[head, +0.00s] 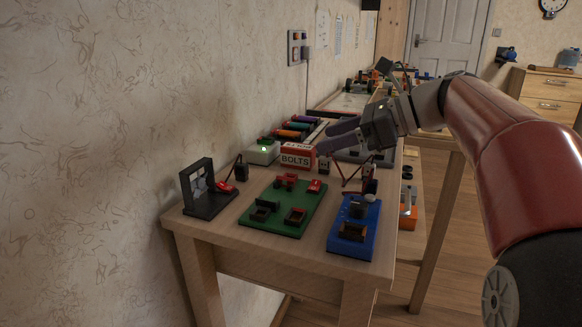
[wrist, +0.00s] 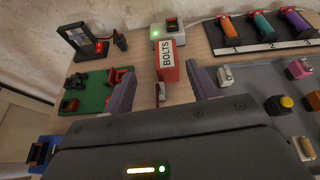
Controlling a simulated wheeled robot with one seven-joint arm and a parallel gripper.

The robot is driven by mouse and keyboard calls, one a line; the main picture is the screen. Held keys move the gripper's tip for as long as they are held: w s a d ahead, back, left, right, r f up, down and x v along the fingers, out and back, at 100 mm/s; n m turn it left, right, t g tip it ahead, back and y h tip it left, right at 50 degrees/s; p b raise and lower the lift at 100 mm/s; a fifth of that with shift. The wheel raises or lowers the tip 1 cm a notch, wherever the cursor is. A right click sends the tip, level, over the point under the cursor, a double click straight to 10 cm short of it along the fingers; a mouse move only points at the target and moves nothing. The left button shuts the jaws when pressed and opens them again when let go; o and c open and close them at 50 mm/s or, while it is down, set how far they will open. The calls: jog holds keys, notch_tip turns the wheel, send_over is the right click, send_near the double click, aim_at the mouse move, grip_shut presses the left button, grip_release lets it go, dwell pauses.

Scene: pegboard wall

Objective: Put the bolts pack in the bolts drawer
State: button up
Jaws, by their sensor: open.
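The bolts pack (head: 296,156) is a red and white box lettered BOLTS, standing upright on the wooden bench. It also shows in the wrist view (wrist: 167,64), just beyond my gripper and roughly between its fingers. My gripper (wrist: 161,82) is open, with its two grey-purple fingers apart and nothing seen between them but a small item near the pack. In the head view my gripper (head: 320,145) is beside the pack's right side. I cannot tell whether a finger touches the pack. No drawer labelled for bolts is seen in either view.
A green board (head: 280,210) and a blue board (head: 354,228) with small parts lie at the front. A black framed stand (head: 199,186) is at left. A white box with a green light (head: 263,150) stands behind the pack, near a rack of coloured cylinders (wrist: 265,30).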

aim_at(300, 146)
jog(key=shift+d+m, duration=0.1)
jog(key=shift+m, duration=0.4)
jog(key=shift+w+a+f+t, duration=0.15)
jog(key=shift+a+t, duration=0.1)
jog(key=shift+t, duration=0.15)
jog(key=shift+y, duration=0.3)
jog(key=x, duration=0.2)
jog(key=b+x, duration=0.1)
jog(key=x, duration=0.4)
jog(key=shift+w+d+f+b, duration=0.15)
jog(key=shift+d+f+b, duration=0.1)
jog(key=shift+b, duration=0.05)
jog(key=shift+c, duration=0.5)
jog(key=c, duration=1.1)
jog(key=shift+c, duration=0.2)
jog(key=shift+r, duration=0.15)
